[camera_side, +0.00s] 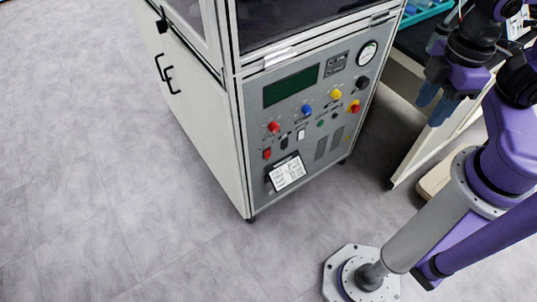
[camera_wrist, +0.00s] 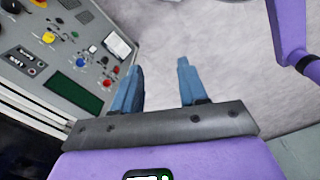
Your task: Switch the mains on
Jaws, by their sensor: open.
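The freeze dryer's grey control panel (camera_side: 322,110) faces my arm and also shows, turned over, in the wrist view (camera_wrist: 92,62). It carries a dark green display (camera_side: 291,87), a red knob (camera_side: 273,127), a blue knob (camera_side: 307,110), a yellow knob (camera_side: 336,94) and a red-and-yellow control (camera_side: 354,106). A small red switch (camera_side: 267,153) sits at the lower left, near dark and white switches. Labels are too small to read, so I cannot tell which is the mains. My gripper (camera_side: 436,103) is open and empty, to the right of the panel and apart from it; its blue fingers (camera_wrist: 160,66) show in the wrist view.
A white card (camera_side: 287,172) is on the lower panel. A round gauge (camera_side: 367,53) and black knob (camera_side: 362,83) are at its upper right. A white bench (camera_side: 445,140) stands behind my arm. The grey floor (camera_side: 110,190) is clear left of the cabinet.

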